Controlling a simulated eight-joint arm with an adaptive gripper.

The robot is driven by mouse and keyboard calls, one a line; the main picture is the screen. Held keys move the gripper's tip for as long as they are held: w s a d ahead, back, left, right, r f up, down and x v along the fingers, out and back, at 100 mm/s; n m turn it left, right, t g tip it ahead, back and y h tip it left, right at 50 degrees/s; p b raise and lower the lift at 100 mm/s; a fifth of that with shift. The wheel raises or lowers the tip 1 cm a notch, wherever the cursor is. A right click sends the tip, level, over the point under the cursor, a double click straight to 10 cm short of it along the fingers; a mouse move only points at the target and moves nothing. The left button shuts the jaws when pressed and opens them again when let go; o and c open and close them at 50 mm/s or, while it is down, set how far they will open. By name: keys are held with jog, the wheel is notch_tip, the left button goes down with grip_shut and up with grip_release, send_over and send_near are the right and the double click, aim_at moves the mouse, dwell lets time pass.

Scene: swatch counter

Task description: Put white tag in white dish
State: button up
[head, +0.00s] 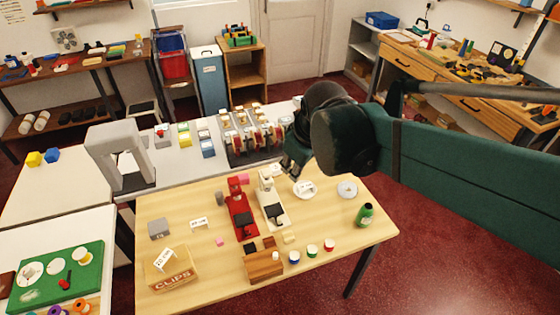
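A round white dish (305,194) sits toward the back right of the light wood table, with something white with dark marks in or on it, too small to read. A small white card or tag with dark marks (199,223) is on the table's left half. Another white card (165,258) shows at the box marked CLIPS. I cannot tell which of these is the white tag. My gripper (291,172) hangs just behind and left of the dish, apart from the cards. Its fingers are dark and partly hidden by my arm, so their opening is unclear.
A red stapler-like tool (241,218) and a cream one (272,208) stand mid-table. A pale round ring-like thing (347,189) and a green bottle (365,215) are at the right. Small coloured-lid jars (312,250) and a wooden block (264,266) are in front.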

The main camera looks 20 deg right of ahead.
jog(key=s+a+m+t, duration=0.2)
jog(key=s+m, duration=0.3)
jog(key=s, duration=0.4)
jog(key=shift+a+r, duration=0.4)
jog(key=shift+a, duration=0.35)
